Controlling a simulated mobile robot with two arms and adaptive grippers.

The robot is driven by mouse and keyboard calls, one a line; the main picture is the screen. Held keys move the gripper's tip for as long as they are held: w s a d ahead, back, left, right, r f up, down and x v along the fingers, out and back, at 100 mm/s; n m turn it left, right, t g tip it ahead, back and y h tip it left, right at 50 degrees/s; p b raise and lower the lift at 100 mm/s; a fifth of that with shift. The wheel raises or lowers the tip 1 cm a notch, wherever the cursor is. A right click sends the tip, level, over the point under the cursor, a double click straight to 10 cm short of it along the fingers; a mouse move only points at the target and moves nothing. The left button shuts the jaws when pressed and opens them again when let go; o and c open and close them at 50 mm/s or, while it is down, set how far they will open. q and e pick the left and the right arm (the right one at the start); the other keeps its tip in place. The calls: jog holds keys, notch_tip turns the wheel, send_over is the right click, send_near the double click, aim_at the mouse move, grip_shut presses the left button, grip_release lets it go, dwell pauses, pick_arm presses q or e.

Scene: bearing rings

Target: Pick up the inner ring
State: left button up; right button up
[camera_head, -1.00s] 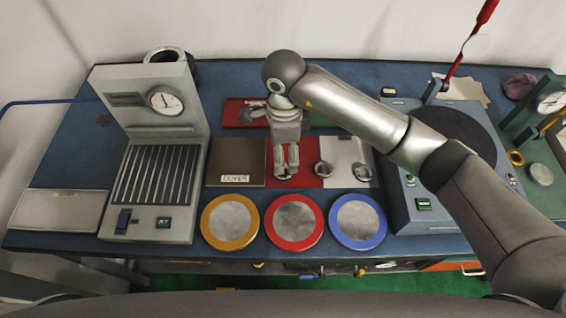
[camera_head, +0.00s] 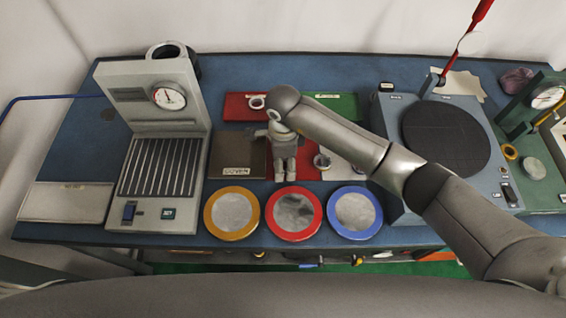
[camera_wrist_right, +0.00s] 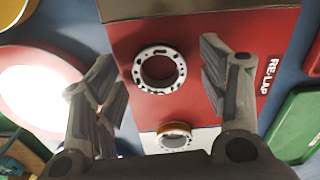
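My right gripper (camera_head: 285,177) is over the middle red panel in the head view. In the right wrist view the gripper (camera_wrist_right: 165,88) is open, with a finger on each side of a pale metal ring (camera_wrist_right: 138,75) with dark spots. The ring lies flat on the red panel (camera_wrist_right: 225,25), apart from both fingers. A second ring with a brownish rim (camera_wrist_right: 174,127) sits on the pale panel (camera_wrist_right: 210,140) beside it. I cannot tell for certain which is the inner ring. My left gripper is not in view.
Yellow (camera_head: 208,215), red (camera_head: 270,215) and blue (camera_head: 333,215) rimmed discs line the front edge. A press with a gauge (camera_head: 167,97) stands left; a machine with a dark round plate (camera_head: 440,138) stands right. A brown panel (camera_head: 235,150) lies left of the gripper.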

jog(key=c, duration=1.1)
